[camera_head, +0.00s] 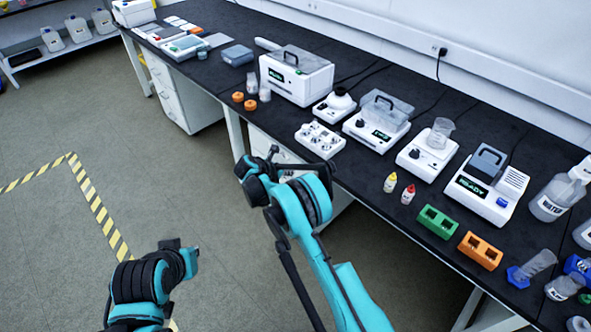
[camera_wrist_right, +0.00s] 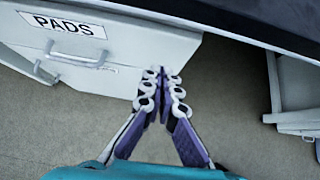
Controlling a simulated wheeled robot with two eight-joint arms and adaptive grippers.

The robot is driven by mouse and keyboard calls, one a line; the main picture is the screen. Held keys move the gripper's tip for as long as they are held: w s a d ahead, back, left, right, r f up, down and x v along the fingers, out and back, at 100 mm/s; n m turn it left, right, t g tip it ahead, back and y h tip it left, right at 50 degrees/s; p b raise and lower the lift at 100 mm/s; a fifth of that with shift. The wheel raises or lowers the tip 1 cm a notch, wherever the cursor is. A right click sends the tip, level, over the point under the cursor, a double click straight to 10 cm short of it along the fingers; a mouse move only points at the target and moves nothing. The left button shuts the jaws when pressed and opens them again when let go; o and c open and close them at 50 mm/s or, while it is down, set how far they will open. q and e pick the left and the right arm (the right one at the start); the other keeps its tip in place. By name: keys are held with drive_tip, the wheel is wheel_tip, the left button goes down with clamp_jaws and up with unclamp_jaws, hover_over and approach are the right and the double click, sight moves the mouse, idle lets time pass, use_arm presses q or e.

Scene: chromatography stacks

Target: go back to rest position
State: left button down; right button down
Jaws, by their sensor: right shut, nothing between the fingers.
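My right gripper (camera_head: 272,152) is in front of the bench's front edge, over a white drawer unit, and its fingers are small and dark in the head view. In the right wrist view, the right gripper (camera_wrist_right: 166,76) has its two purple-padded fingers with white tips together, with nothing between them. It points toward a white drawer front labelled PADS (camera_wrist_right: 100,67), apart from it as far as I can tell. My left arm (camera_head: 150,280) is folded low at the bottom left over the floor. Its fingers cannot be made out.
The black bench (camera_head: 355,175) runs diagonally and holds several instruments, an orange block (camera_head: 480,250), a green block (camera_head: 437,221) and bottles. A drawer unit (camera_head: 185,92) stands under it. The floor (camera_head: 150,180) at left is clear, with yellow-black tape (camera_head: 95,205).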

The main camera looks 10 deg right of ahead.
drive_tip(key=p+v, duration=0.2)
drive_tip(key=v, duration=0.5)
drive_tip(key=shift+r, duration=0.15)
drive_tip(key=shift+s+r, duration=0.1)
